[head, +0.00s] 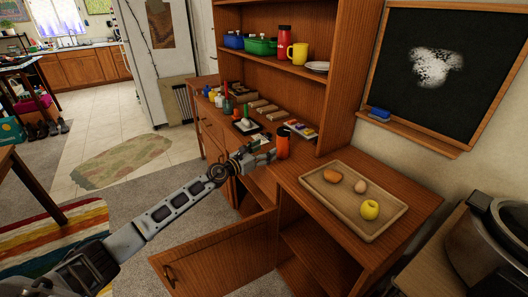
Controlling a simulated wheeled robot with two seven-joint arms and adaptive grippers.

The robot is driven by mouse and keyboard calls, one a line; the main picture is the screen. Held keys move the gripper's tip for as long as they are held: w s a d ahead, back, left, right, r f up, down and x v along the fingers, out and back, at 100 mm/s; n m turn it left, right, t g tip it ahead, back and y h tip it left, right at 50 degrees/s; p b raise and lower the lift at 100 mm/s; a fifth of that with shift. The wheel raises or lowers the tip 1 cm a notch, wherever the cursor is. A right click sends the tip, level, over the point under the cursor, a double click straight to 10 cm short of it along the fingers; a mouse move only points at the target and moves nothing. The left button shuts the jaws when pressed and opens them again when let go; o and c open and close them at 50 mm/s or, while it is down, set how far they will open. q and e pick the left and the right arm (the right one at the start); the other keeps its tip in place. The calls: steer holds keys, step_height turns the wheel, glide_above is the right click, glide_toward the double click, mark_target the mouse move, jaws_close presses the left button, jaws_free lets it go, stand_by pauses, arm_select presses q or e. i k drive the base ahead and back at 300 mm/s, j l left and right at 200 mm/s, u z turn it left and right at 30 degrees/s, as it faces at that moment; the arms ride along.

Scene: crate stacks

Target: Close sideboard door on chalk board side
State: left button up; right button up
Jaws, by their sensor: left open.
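The wooden sideboard (293,190) stands against the wall, with the chalk board (449,67) above its right end. A sideboard door (215,257) stands open, swung out to the left into the room, with a dark handle (170,277) near its free edge. To its right, the open compartment (322,248) on the chalk board side shows a bare interior. My left gripper (262,156) is open and empty, above the door near the sideboard's top front edge, by an orange-red bottle (283,142). Whether it touches the bottle is unclear. My right gripper is out of view.
A wooden tray (386,223) with a yellow apple and two egg-like items sits on the sideboard top. Shelves above hold containers, a red bottle and a yellow mug (298,53). A large pot (490,245) stands at lower right.

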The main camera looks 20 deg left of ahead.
mark_target(219, 262)
steer(key=u, duration=1.2)
